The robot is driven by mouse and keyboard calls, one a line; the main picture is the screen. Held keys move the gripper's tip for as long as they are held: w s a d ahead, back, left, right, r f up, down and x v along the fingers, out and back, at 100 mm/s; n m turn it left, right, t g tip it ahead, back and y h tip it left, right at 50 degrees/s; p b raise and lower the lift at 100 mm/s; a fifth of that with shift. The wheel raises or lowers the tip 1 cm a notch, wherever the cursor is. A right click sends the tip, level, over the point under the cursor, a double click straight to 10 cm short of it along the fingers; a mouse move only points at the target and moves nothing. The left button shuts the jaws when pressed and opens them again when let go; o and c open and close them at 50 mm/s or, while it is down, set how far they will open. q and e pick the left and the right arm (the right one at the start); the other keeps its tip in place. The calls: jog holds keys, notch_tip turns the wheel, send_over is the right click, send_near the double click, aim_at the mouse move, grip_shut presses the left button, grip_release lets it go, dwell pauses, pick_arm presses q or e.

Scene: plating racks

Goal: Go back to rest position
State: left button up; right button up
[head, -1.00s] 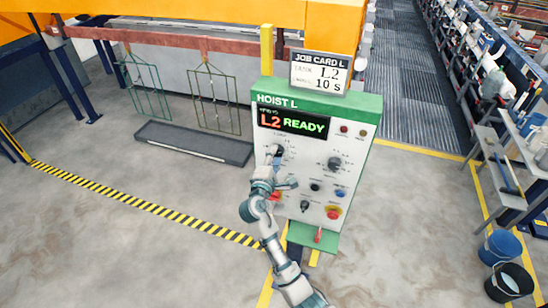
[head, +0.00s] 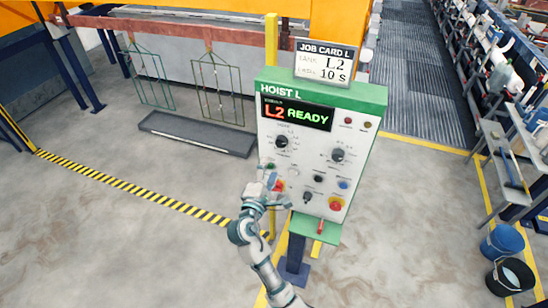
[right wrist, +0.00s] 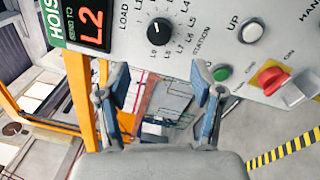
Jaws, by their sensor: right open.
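My right gripper (head: 275,190) is in front of the lower left part of the hoist control panel (head: 302,158). In the right wrist view the right gripper (right wrist: 160,100) has its fingers apart with nothing between them. The upper left knob (head: 282,141) is uncovered; this station knob (right wrist: 159,31) also shows above the fingers in the wrist view. The panel's display (head: 297,114) reads "L2 READY". A job card (head: 325,64) on top reads "L2" and "10 s". My left gripper is not in view.
Wire racks (head: 220,90) hang from a copper-coloured bar at the back left, above a dark floor tray (head: 195,134). A blue bucket (head: 502,243) and a black bucket (head: 510,276) stand at the right.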

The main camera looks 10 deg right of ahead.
jog(key=shift+v, duration=0.9)
